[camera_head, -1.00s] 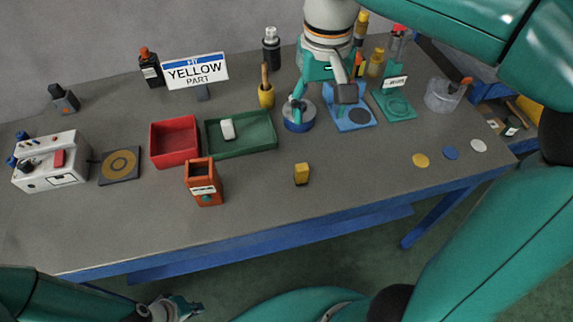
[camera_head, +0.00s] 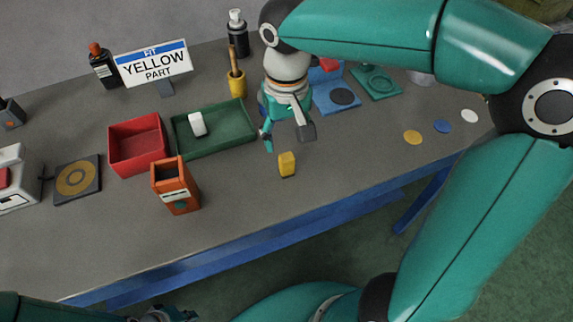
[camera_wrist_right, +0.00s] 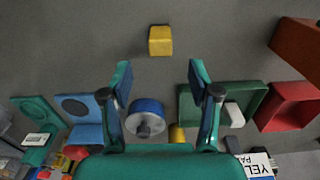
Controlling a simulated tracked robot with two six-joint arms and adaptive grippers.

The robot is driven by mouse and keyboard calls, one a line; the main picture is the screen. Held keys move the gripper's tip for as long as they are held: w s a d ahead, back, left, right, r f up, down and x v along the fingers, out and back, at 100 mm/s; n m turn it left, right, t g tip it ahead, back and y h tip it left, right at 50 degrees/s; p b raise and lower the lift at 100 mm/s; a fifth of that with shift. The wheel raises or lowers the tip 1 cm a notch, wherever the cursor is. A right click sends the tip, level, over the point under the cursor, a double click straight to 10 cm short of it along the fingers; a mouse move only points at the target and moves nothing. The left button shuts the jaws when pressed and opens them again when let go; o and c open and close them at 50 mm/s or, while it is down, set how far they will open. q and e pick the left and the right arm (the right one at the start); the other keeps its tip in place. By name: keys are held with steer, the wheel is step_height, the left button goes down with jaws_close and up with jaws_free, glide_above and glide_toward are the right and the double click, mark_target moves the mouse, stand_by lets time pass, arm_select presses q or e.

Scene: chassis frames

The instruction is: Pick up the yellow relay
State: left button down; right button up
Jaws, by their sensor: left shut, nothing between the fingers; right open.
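The yellow relay (camera_head: 287,164) is a small block standing alone on the grey bench top, near the front edge. It also shows in the right wrist view (camera_wrist_right: 160,41), just beyond the fingertips. My right gripper (camera_head: 288,138) is open and empty, behind the relay in the head view and apart from it. In the right wrist view its two fingers (camera_wrist_right: 160,72) are spread, with the relay centred ahead of the gap. My left gripper (camera_head: 168,314) is shut and empty at the bottom edge, off the bench and partly cut off.
An orange holder (camera_head: 175,187) stands left of the relay. A red bin (camera_head: 137,146) and a green tray (camera_head: 241,128) with a white block (camera_head: 197,125) lie behind. A sign (camera_head: 152,65) reads yellow part.

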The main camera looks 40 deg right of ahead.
mark_target(287, 156)
step_height(287, 156, down, 7)
steer(key=shift+s+f, duration=0.1)
steer(key=shift+f, duration=0.1)
jaws_close()
stand_by(0.6)
